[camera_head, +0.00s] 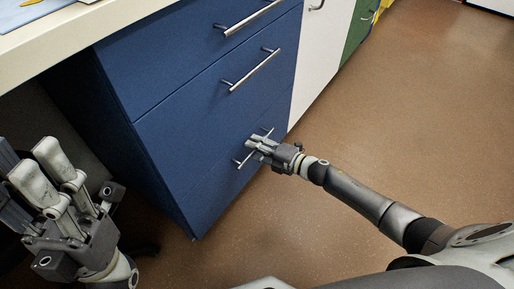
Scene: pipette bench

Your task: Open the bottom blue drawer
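The blue cabinet has three stacked drawers with silver bar handles. The bottom blue drawer (200,178) sits flush with the cabinet front. Its handle (240,162) is partly covered by my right gripper (254,143). The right gripper's fingers lie close together across the middle of this bar and look shut on it. My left gripper (38,163) is at the lower left, apart from the cabinet, with its two fingers separated and nothing seen between them.
The middle drawer handle (252,70) and top drawer handle (250,18) are above. A pale countertop (75,36) overhangs the left. A white cabinet (318,50) and a green one (358,28) stand farther along. The brown floor (400,120) is clear in front.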

